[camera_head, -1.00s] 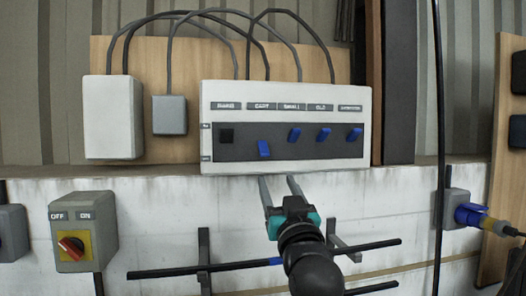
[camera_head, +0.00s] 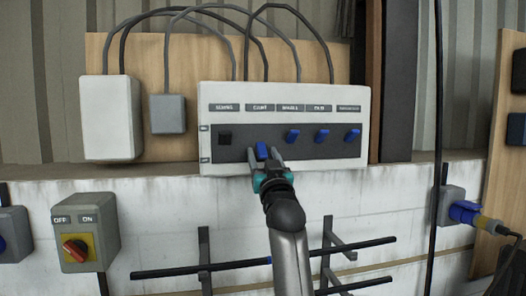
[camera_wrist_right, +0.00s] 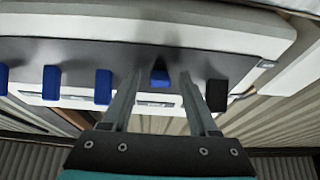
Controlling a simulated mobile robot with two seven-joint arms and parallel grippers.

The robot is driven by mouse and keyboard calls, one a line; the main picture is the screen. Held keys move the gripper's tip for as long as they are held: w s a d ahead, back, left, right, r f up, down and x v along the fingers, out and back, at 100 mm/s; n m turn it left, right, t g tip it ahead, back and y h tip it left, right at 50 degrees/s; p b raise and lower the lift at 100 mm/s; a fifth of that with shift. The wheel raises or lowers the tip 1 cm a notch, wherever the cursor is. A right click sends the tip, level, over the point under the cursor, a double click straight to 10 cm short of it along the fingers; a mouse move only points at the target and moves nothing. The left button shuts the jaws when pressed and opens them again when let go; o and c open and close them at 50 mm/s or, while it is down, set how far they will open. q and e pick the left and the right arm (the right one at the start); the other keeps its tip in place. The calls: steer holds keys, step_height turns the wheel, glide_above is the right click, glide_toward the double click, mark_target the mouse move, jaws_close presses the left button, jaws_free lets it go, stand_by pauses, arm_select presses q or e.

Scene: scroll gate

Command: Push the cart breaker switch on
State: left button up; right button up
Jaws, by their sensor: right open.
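The white breaker box (camera_head: 285,96) hangs on the wall, with a dark strip of switches. The cart switch (camera_head: 262,151) is the blue one under the second label from the left; it sits lower than the other blue switches. My right gripper (camera_head: 263,152) is open, reaching up from below, with one finger on each side of the cart switch. In the right wrist view the cart switch (camera_wrist_right: 160,73) shows between the two fingers; I cannot tell whether they touch it. My left gripper is not in view.
A black switch (camera_head: 225,138) is just left of my gripper, and another blue switch (camera_head: 291,136) is just right. A rotary OFF/ON switch (camera_head: 76,248) with a red knob is at lower left. Dark bars (camera_head: 205,266) stick out from the wall below the box.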

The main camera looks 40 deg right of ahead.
steer(key=shift+w+d+r, duration=0.1)
steer(key=shift+w, duration=0.1)
steer(key=shift+c, duration=0.2)
jaws_close()
stand_by(0.4)
